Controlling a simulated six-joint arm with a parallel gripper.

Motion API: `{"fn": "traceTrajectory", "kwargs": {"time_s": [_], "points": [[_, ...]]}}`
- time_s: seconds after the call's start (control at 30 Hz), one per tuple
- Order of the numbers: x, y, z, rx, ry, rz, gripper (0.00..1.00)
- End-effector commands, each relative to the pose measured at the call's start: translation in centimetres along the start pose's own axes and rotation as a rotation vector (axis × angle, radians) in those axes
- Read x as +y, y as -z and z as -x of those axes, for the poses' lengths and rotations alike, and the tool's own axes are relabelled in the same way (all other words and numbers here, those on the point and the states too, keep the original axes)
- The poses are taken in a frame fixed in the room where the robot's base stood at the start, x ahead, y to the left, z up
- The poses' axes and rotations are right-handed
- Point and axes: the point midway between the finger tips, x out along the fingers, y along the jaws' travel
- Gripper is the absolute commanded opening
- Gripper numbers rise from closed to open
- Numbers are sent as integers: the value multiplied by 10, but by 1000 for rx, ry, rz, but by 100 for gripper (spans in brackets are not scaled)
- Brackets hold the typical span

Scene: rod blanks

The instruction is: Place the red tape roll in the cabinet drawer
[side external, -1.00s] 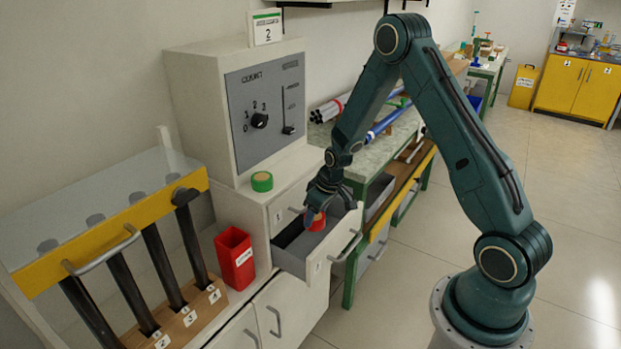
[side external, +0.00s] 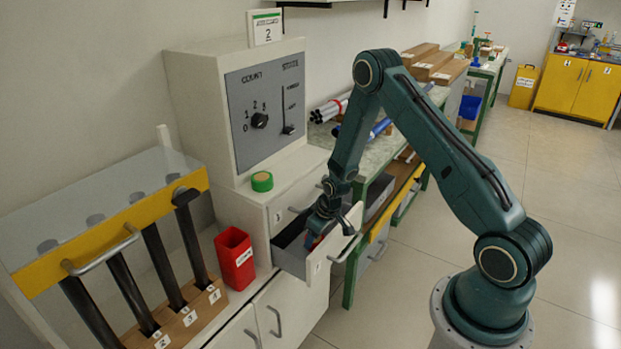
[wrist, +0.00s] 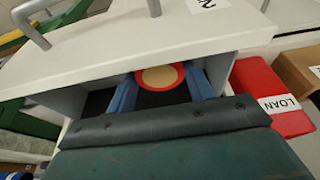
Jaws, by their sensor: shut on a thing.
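The red tape roll (wrist: 160,77) shows in the wrist view between the two blue fingers of my gripper (wrist: 163,88). It is a red ring around a tan centre, and my gripper is shut on it. The cabinet drawer (side external: 291,262) is pulled open, and my gripper (side external: 314,238) reaches down into it in the side view. There the roll is mostly hidden by my fingers and the drawer front. In the wrist view the drawer's white front panel (wrist: 110,45) lies just beyond the roll. I cannot tell whether the roll touches the drawer floor.
A green tape roll (side external: 262,181) sits on the cabinet ledge above the drawer. A red bin (side external: 234,258) stands left of the drawer, labelled LOAN in the wrist view. A rack with dark rods (side external: 160,265) is further left. A control panel box (side external: 265,105) rises behind.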

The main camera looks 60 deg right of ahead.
Motion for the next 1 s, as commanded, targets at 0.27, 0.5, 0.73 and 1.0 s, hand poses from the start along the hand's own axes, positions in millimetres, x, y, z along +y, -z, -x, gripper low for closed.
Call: {"fn": "traceTrajectory", "kwargs": {"time_s": [0.27,0.5,0.73,1.0], "points": [[0,-6,-20,-1,0,0,30],[0,-6,-20,0,0,0,30],[0,-7,-24,0,0,0,30],[0,-9,-29,0,0,0,30]]}}
